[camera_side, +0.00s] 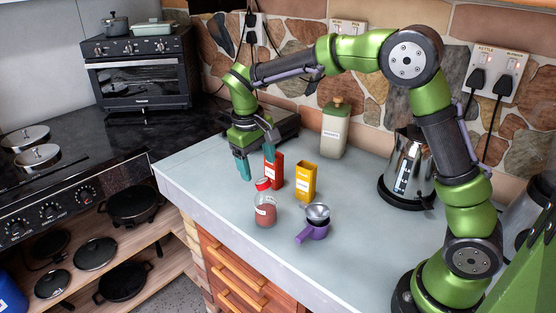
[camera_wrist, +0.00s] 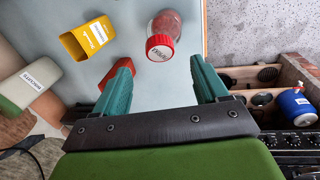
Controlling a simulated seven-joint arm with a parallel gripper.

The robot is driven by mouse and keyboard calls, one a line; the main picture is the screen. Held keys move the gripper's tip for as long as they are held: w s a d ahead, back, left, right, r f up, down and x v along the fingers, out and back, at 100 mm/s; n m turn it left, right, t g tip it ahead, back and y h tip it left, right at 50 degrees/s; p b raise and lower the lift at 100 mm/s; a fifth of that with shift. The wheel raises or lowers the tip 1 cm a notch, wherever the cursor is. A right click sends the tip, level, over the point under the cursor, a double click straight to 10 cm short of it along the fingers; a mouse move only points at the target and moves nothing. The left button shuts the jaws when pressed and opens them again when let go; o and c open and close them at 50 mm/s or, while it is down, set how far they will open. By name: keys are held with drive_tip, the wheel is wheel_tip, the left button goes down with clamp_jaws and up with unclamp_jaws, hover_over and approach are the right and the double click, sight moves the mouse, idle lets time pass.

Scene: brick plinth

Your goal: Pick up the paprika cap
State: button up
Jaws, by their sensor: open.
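The paprika jar (camera_side: 265,208) stands upright on the pale worktop near its front edge. Its red paprika cap (camera_side: 263,184) is on top. In the wrist view the labelled red cap (camera_wrist: 159,47) faces me, ahead of the gap between my fingers, with the glass jar (camera_wrist: 166,23) beyond it. My gripper (camera_side: 258,168) hangs above the worktop, behind and left of the jar in the side view. In the wrist view its two teal fingers (camera_wrist: 163,82) are wide apart with nothing between them. The gripper is apart from the cap.
A red tin (camera_side: 274,172) stands close by my gripper. A yellow tin (camera_side: 306,182) is right of it. A purple measuring cup (camera_side: 313,232) with a metal bowl (camera_side: 317,211) lies at front right. A biscuits canister (camera_side: 334,132) and steel kettle (camera_side: 407,170) stand behind.

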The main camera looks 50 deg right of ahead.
sight(262, 181)
drive_tip(key=f, duration=0.5)
drive_tip(key=shift+s+d, duration=0.15)
drive_tip(key=shift+d, duration=0.25)
drive_tip(key=shift+c, duration=0.5)
drive_tip(key=c, duration=1.1)
